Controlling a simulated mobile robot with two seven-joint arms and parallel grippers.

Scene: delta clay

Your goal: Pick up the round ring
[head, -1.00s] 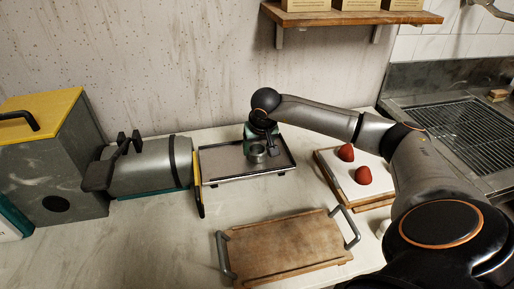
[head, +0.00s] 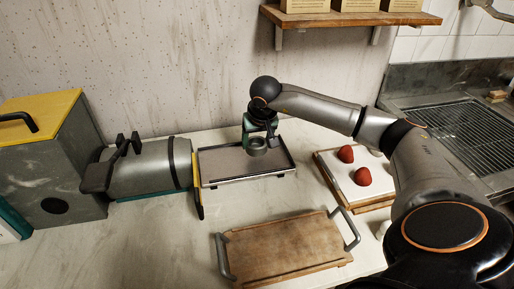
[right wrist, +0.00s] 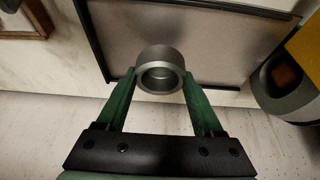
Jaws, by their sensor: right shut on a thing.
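The round ring (head: 257,146) is a short grey metal cylinder with a hole through it. My right gripper (head: 258,137) is shut on it and holds it over the dark-rimmed grey tray (head: 222,165). In the right wrist view the ring (right wrist: 160,62) sits between the tips of the two green fingers of my right gripper (right wrist: 160,85), one on each side. The ring appears raised above the tray floor. My left gripper is not in view.
A grey cylindrical machine (head: 150,168) stands left of the tray. A wooden board with metal handles (head: 285,248) lies in front. A white board (head: 363,191) with red pieces lies to the right. A wooden shelf (head: 350,18) hangs above.

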